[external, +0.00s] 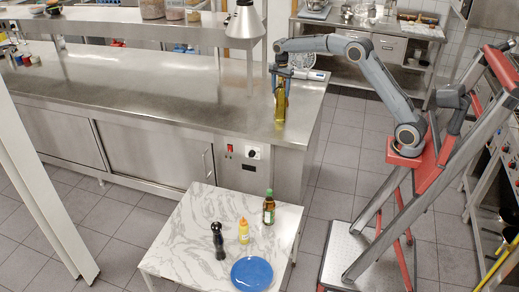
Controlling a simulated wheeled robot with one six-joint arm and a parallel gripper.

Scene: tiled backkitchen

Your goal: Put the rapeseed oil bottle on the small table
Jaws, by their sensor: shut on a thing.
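The rapeseed oil bottle (280,104) is tall and yellow-green, and stands upright at the right end of the steel counter (170,85). My gripper (281,76) is shut on its upper part, coming from above and the right, and hides the top of the bottle. I cannot tell whether its base touches the counter or hangs just above it. The small table (180,235) has a white marbled top and stands lower, in front of the counter.
On the small table are a dark mill (218,241), a yellow bottle (244,231), a brown-green bottle (268,207) and a blue plate (252,273). Its left part is bare. A lamp (245,22) hangs over the counter beside my arm. A white post (45,190) stands at left.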

